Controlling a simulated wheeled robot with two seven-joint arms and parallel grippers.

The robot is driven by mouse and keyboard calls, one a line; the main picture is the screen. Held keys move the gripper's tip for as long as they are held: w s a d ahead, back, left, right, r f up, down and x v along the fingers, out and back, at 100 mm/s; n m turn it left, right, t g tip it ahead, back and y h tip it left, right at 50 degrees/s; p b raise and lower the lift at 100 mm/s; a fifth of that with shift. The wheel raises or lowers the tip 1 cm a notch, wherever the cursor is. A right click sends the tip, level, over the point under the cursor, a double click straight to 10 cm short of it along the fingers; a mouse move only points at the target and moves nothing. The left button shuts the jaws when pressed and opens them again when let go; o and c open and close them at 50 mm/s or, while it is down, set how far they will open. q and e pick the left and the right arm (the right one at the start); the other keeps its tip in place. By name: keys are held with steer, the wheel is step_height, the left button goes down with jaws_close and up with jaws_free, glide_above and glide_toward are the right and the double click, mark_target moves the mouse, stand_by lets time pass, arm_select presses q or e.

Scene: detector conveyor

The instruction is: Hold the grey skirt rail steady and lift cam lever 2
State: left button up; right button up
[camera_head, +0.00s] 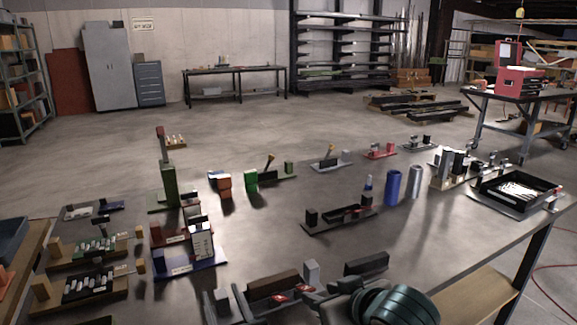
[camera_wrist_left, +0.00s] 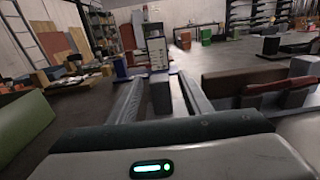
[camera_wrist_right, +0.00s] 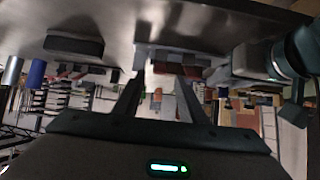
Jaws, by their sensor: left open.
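A dark brown block (camera_head: 273,284) stands at the front of the table, with a grey upright block (camera_head: 311,272) at its right end. A red lever-like piece (camera_head: 281,298) with a pale mark shows at its front; I cannot read a number. My left gripper (camera_wrist_left: 162,84) is open, its fingers on either side of a small grey block (camera_wrist_left: 161,98), with a gap visible. Whether this is the skirt rail is unclear. My right gripper (camera_wrist_right: 157,80) is open and empty, facing the brown block (camera_wrist_right: 180,57) and grey upright block (camera_wrist_right: 141,56).
A dark block (camera_head: 366,263) lies right of the grey upright block. A black-based fixture (camera_head: 340,219), a blue cylinder (camera_head: 393,187) and a grey cylinder (camera_head: 415,182) stand behind. A labelled white box (camera_head: 201,240) stands at left. The middle of the table has bare room.

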arm_select(q)
steer(key=shift+s, duration=0.1)
steer(key=v, duration=1.2)
